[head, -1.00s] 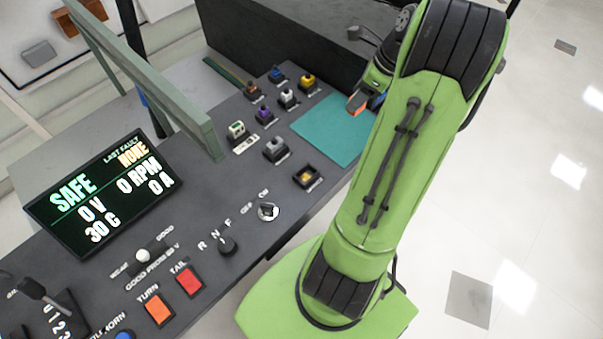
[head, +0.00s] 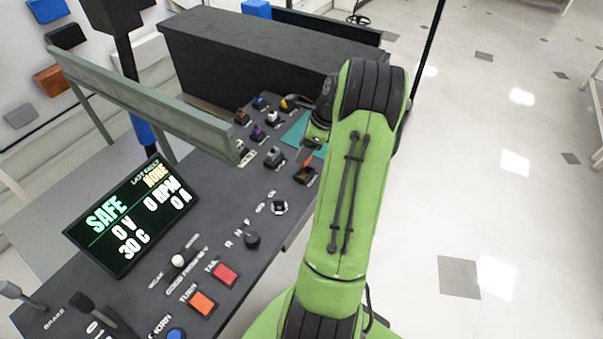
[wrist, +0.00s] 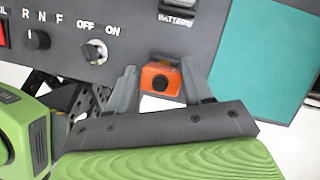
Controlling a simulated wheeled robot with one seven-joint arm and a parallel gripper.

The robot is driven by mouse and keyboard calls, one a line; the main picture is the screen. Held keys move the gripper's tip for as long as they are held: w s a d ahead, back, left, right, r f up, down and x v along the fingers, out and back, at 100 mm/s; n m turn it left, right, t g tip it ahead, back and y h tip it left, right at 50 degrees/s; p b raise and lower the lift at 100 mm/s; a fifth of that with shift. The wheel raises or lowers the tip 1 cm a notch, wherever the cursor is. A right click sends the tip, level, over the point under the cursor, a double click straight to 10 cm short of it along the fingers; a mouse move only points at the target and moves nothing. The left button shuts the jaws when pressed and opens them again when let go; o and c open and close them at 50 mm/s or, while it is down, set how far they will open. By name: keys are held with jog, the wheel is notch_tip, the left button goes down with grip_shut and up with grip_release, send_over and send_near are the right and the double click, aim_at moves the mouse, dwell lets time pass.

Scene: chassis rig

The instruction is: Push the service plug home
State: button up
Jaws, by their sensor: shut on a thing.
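My gripper (wrist: 159,70) is shut on the orange service plug (wrist: 160,82), which has a dark round part on its front. In the head view the orange plug (head: 308,156) shows just above the black battery socket (head: 305,175), and my gripper (head: 312,146) is partly hidden by my green arm. In the wrist view the socket (wrist: 178,14), with its BATTERY label, is at the top edge, a little beyond the plug and to its right. The plug looks apart from the socket; its height above the panel is hard to tell.
The dark panel carries an OFF/ON key switch (head: 279,207), an R-N-F knob (head: 251,240) and several coloured plugs behind the socket. A teal mat (head: 296,130) lies beyond. The display (head: 132,215) reads SAFE, 0 V. A grey-green rail (head: 150,110) stands at the left.

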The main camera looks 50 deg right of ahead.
notch_tip(320, 180, down, 6)
jog(key=shift+a+f+b, duration=0.1)
jog(key=shift+b, duration=0.6)
jog(key=shift+f, duration=0.15)
